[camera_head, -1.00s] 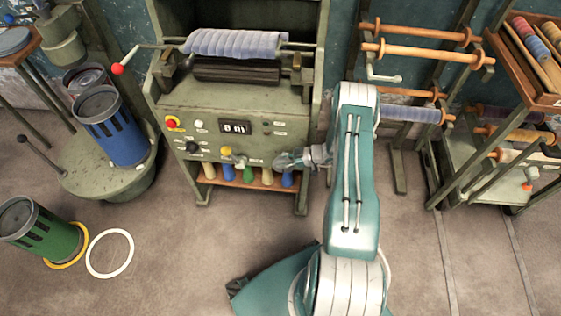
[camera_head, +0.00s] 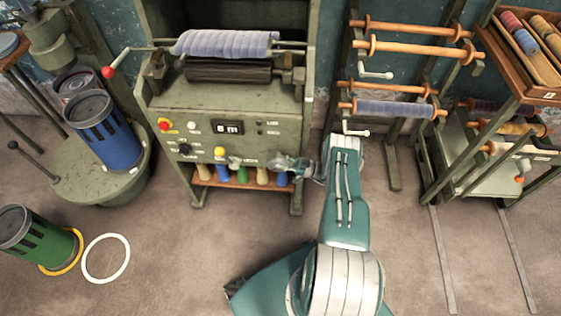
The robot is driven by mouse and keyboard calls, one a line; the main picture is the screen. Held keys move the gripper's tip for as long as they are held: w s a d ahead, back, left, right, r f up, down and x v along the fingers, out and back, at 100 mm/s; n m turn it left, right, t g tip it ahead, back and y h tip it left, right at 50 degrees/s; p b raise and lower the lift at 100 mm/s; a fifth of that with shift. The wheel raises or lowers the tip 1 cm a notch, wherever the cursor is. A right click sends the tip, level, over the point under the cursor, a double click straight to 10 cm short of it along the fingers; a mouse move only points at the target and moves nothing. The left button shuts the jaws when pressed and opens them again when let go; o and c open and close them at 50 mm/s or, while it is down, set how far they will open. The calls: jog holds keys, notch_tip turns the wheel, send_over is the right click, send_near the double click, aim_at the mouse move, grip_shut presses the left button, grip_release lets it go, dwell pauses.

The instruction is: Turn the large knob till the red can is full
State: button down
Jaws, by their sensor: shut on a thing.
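The green machine (camera_head: 225,110) stands at the middle back with a control panel on its front. My gripper (camera_head: 278,162) is at the lower right of this panel, shut on what appears to be the large knob; the fingers hide most of it, and its turn angle cannot be read. A smaller black knob (camera_head: 184,149) is on the panel's left. The display (camera_head: 228,127) shows a figure in metres, apparently 8 m. The red can (camera_head: 78,84) stands on the round green base (camera_head: 80,178), partly behind the blue can (camera_head: 107,135). Its fill level cannot be seen.
The green can (camera_head: 42,236) leans in a yellow ring (camera_head: 66,258) at the lower left, beside a white ring (camera_head: 106,259). Several bobbins (camera_head: 242,174) stand below the panel. A rack of rollers (camera_head: 400,85) stands at the right. The middle floor is clear.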

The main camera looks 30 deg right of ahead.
jog(key=shift+d+f+y, duration=0.1)
jog(key=shift+d+y, duration=0.05)
jog(key=shift+y, duration=0.15)
dwell(0.4)
jog(key=shift+c, duration=1.9)
grip_release()
jog(key=shift+d, duration=0.1)
jog(key=v, duration=0.7)
jog(key=shift+d+f, duration=0.15)
jog(key=shift+f, duration=0.1)
jog(key=shift+s+t, duration=0.1)
jog(key=shift+t, duration=0.2)
